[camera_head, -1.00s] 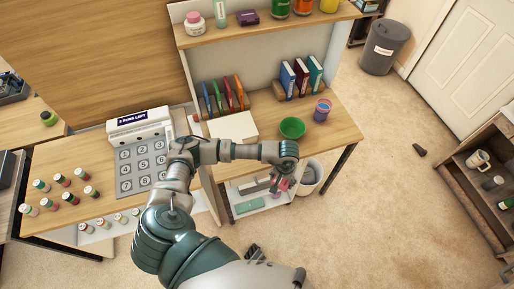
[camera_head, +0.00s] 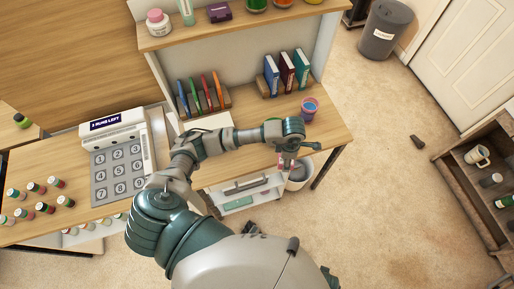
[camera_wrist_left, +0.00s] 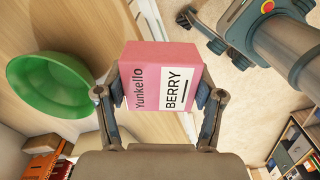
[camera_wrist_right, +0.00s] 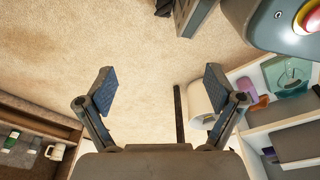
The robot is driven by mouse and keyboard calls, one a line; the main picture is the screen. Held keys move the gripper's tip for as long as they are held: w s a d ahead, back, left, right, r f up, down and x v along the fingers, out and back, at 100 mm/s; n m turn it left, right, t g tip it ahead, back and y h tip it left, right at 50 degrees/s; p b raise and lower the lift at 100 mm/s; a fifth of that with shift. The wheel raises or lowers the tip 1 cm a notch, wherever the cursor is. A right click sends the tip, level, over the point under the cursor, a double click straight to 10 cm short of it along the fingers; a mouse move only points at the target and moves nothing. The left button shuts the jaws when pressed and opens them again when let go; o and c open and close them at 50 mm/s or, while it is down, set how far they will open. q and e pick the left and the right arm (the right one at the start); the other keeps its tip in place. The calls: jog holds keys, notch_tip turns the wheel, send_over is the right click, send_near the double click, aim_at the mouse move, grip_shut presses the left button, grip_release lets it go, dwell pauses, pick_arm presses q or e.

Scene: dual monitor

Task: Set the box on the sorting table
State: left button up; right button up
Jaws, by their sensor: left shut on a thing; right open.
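A pink box (camera_wrist_left: 160,55) with a white label reading "Yunkello BERRY" sits between the fingers of my left gripper (camera_wrist_left: 160,92), which is shut on it. My right gripper (camera_wrist_right: 160,88) is open and empty above carpet. It is not visible in the head view. I cannot tell which table is the sorting table.
The left table (camera_head: 70,215) carries a numbered keypad (camera_head: 118,172) and several small bottles. A grey bin (camera_head: 385,28) stands behind. The carpet at right is mostly clear.

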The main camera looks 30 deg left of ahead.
pick_arm(q)
send_over(255, 153)
jog(key=shift+f+p, duration=0.45)
jog(key=shift+f, duration=0.2)
notch_tip(255, 153, down, 3)
jog(key=shift+d+f, duration=0.1)
jog(key=shift+f, duration=0.1)
pick_arm(e)
jog(key=shift+s+d+f, duration=0.15)
jog(key=shift+s+f, duration=0.35)
jog(key=shift+f, duration=0.05)
jog(key=shift+s+d+f, duration=0.15)
jog(key=shift+s+f, duration=0.35)
pick_arm(q)
jog(key=o, duration=1.3)
jog(key=shift+f, duration=0.1)
pick_arm(e)
jog(key=shift+w+a+r, duration=0.1)
jog(key=shift+w+r, duration=0.1)
pick_arm(q)
notch_tip(255, 153, up, 12)
jog(key=shift+r, duration=0.1)
pick_arm(e)
jog(key=shift+s+f, duration=0.65)
jog(key=shift+s, duration=0.3)
jog(key=shift+w, duration=0.2)
